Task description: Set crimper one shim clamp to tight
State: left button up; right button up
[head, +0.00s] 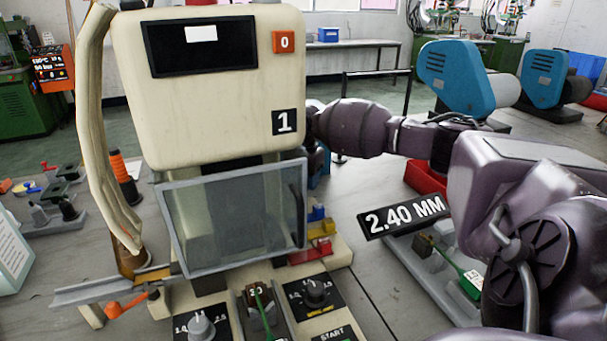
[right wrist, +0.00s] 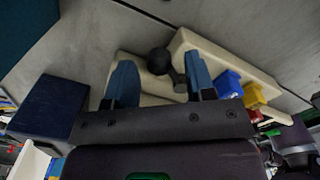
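Crimper one (head: 215,100) is the cream machine marked 1, with a clear guard (head: 235,215) in front. My right arm reaches behind its right side, and the gripper itself is hidden in the head view. In the right wrist view my right gripper (right wrist: 159,72) is open, with two blue fingers spread apart. A dark round knob with a short lever (right wrist: 161,62) shows between and beyond the fingertips, on a cream part of the machine (right wrist: 205,60). It looks like the shim clamp; its setting is unclear. No finger visibly touches it. My left gripper is not in view.
Blue, yellow and red bins (head: 320,228) stand at the crimper's right side. Dials (head: 315,292) and a start panel sit on its front base. A metal chute (head: 120,287) juts left. A 2.40 MM sign (head: 405,216) and a grey tray stand at the right.

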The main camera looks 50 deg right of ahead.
grip_shut()
